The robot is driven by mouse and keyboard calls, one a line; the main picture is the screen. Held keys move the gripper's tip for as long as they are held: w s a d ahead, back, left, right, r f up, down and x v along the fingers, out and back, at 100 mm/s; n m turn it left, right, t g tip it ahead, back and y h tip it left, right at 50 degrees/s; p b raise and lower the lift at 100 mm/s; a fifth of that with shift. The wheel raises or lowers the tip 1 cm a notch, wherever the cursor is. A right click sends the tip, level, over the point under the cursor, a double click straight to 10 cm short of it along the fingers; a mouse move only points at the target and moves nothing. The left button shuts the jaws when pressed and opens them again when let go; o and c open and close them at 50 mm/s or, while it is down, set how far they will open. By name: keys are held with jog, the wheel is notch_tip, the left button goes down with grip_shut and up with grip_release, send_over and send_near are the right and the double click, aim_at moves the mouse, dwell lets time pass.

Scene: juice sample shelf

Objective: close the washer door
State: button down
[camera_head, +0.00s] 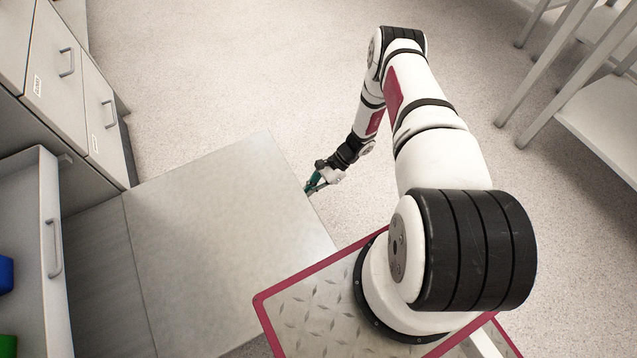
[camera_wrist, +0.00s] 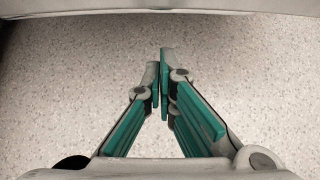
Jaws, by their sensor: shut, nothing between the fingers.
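The washer door (camera_head: 220,235) is a large flat light-grey panel, folded down and lying open. A seam on its left side borders a darker grey surface. My gripper (camera_head: 309,187) is at the door's right, outer edge in the head view; I cannot tell whether it touches the door. In the wrist view my gripper (camera_wrist: 165,58) has its green-padded fingers together at the tips with nothing between them. A pale edge (camera_wrist: 160,8) crosses the top of the wrist view, apart from the fingertips; it seems to be the door.
Grey cabinets with handled drawers (camera_head: 62,75) stand at the left. An open drawer (camera_head: 45,240) at lower left holds blue (camera_head: 5,274) and green (camera_head: 7,345) items. A white rack (camera_head: 600,105) stands at upper right. The speckled floor (camera_head: 230,70) beyond the door is clear.

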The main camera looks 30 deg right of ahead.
jog(key=shift+r, duration=2.1)
